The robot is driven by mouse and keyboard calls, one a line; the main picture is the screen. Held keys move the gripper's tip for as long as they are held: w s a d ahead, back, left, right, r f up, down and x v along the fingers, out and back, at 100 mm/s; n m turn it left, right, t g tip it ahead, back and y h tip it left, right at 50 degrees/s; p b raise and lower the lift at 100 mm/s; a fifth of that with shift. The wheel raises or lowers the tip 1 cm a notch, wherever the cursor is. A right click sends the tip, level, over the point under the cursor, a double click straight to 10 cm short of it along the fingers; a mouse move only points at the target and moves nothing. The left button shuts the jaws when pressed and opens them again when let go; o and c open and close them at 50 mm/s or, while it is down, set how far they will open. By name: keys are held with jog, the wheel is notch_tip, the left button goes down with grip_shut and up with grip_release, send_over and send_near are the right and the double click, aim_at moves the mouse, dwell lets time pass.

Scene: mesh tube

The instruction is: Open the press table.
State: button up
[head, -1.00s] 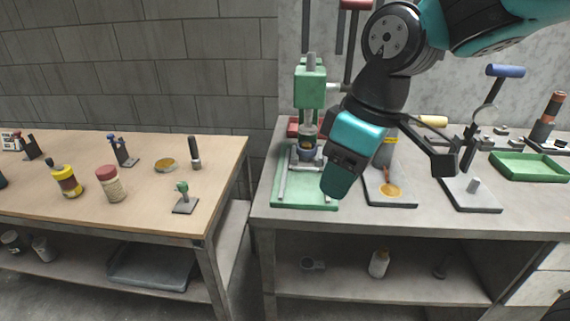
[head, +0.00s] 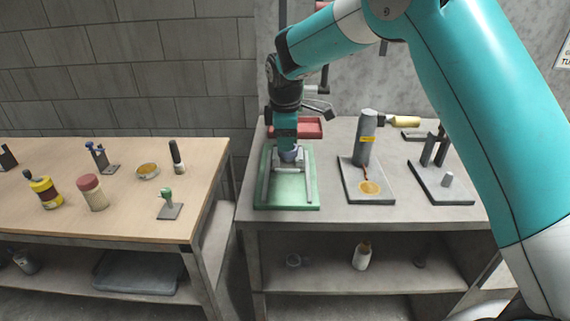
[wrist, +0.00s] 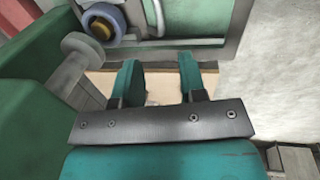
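The press shows its green base plate (head: 303,192) with pale metal rails (head: 267,172) at the left end of the grey bench. Its column and head are mostly hidden behind my arm in the head view. Green press parts (wrist: 35,110) and a grey round end (wrist: 82,48) fill the left of the wrist view. My gripper (wrist: 160,78) is open, its two fingers apart and nothing seen between them. Whether a finger touches the press cannot be told.
A red tray (head: 312,128) lies behind the press. A stand with a grey cylinder (head: 366,140) is on its right, then another stand (head: 442,190). A wooden table (head: 120,215) with bottles and small tools stands left, across a gap.

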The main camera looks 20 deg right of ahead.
aim_at(285, 170)
jog(key=f, duration=0.3)
jog(key=w+f, duration=0.1)
jog(key=f, duration=0.2)
jog(key=f+p, duration=0.1)
jog(key=f, duration=0.2)
jog(key=shift+w+d+f, duration=0.25)
jog(key=shift+w+f, duration=0.05)
jog(key=shift+s, duration=0.1)
grip_shut()
